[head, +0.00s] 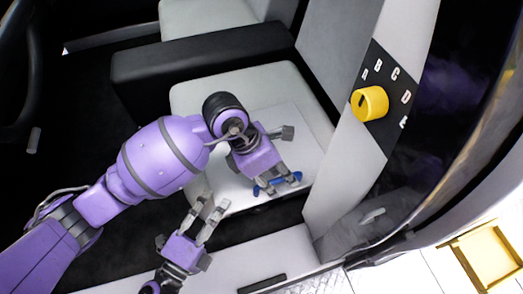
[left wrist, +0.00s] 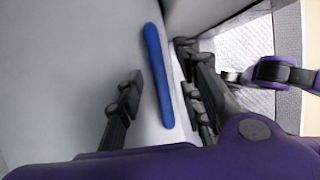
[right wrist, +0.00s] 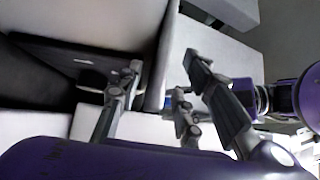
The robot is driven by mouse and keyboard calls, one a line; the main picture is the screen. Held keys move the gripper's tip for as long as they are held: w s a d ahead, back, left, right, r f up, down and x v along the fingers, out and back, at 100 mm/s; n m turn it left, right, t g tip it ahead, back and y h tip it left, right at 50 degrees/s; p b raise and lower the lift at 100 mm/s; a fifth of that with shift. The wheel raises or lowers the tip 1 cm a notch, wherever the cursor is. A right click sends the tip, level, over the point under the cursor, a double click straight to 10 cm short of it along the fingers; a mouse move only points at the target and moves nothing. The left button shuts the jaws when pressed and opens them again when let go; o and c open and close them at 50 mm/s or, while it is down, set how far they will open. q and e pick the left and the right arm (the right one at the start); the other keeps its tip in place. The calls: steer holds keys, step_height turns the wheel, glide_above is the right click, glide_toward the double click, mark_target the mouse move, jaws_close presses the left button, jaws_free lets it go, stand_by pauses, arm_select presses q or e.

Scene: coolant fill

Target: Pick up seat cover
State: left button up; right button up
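The seat cover (head: 288,125) is a pale grey panel lying flat on the light seat, with a blue bar handle (head: 265,188) at its front edge. My left gripper (head: 278,184) is over that edge with its fingers about the handle. In the left wrist view the blue handle (left wrist: 158,75) runs between the spread fingers, with a gap to the left finger. My right gripper (head: 209,211) is open and empty in front of the seat, to the left of the handle. The right wrist view also shows its spread fingers (right wrist: 165,75).
A yellow knob (head: 370,103) sits on a black lettered dial panel (head: 388,92) on the pillar at right. A black armrest block (head: 195,62) stands behind the seat. A yellow open box (head: 487,254) is on the floor at the lower right.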

arm_select(q)
steer(key=shift+d+f, duration=0.1)
steer(key=shift+f, duration=0.1)
arm_select(e)
steer(key=shift+w+d, duration=0.1)
steer(key=shift+w, duration=0.15)
arm_select(q)
jaws_close()
arm_select(e)
jaws_close()
